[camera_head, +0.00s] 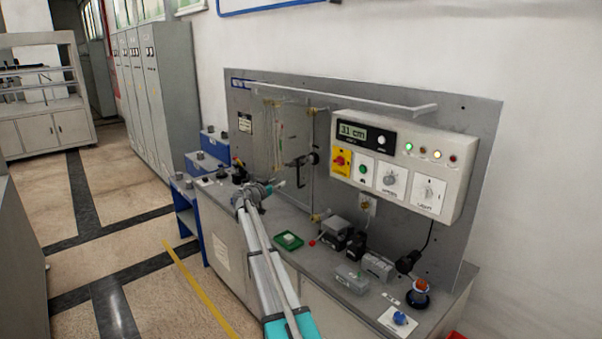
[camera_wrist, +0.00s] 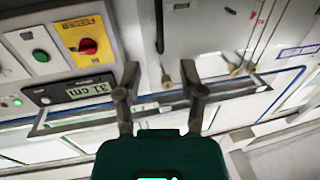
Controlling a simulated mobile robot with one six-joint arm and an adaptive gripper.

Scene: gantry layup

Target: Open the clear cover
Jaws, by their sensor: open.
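The clear cover (camera_head: 288,138) is an upright transparent panel on the grey backboard, left of the control box in the head view. It appears closed. Brass fittings sit along its right edge, and a dark handle-like part (camera_head: 303,160) shows at its middle height. My gripper (camera_head: 286,184) is in front of the cover's lower part, just below that dark part. In the wrist view, the two fingers of my gripper (camera_wrist: 160,84) are apart with nothing between them. I cannot tell whether either finger touches the cover or handle. The cover's outline is unclear in the wrist view.
The control box (camera_head: 403,160) with display, knobs and a red-yellow switch juts out right of the cover. A pale bar (camera_head: 345,98) projects above. The bench top (camera_head: 331,272) holds a green tray (camera_head: 289,241), grey blocks and a blue knob. Open floor lies left.

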